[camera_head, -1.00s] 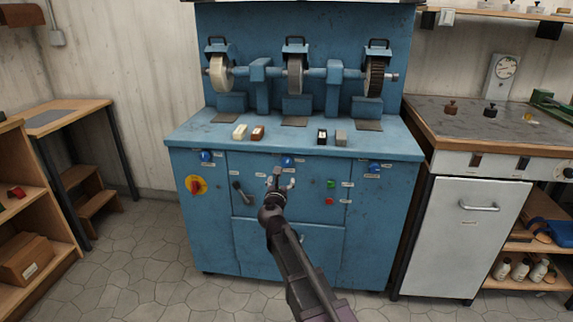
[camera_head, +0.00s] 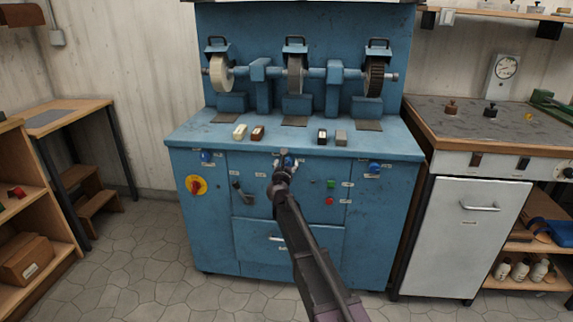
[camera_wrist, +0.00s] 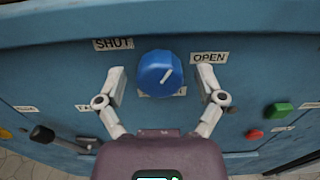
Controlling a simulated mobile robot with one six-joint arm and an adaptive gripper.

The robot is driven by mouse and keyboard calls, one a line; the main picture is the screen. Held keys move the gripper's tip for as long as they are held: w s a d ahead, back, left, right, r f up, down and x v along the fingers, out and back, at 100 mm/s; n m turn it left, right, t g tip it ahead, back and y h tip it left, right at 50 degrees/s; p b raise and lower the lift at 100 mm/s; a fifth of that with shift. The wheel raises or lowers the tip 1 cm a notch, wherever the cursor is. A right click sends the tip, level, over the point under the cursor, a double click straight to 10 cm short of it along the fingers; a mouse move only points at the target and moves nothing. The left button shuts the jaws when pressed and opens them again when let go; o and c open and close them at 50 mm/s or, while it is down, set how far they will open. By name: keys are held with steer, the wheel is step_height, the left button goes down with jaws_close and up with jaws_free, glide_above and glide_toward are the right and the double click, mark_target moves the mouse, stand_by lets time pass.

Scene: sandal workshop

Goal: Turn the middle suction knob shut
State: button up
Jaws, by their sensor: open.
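The middle suction knob (camera_wrist: 160,73) is a round blue knob on the front of the blue machine. In the wrist view it sits between a SHUT label (camera_wrist: 113,44) on the left and an OPEN label (camera_wrist: 210,57) on the right.
Left knob (camera_head: 207,156) and right knob (camera_head: 374,166) are on the same panel. A red-yellow switch (camera_head: 196,185), a lever (camera_head: 242,194), a green button (camera_head: 331,184) and a red button (camera_head: 328,201) sit lower. The worktop edge overhangs just above the knobs.

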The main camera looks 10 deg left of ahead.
stand_by(0.3)
steer(key=c, duration=1.2)
steer(key=shift+o, duration=0.2)
steer(key=shift+w, duration=0.1)
steer(key=shift+n, duration=3)
steer(key=o, duration=1.2)
steer(key=shift+c, duration=0.2)
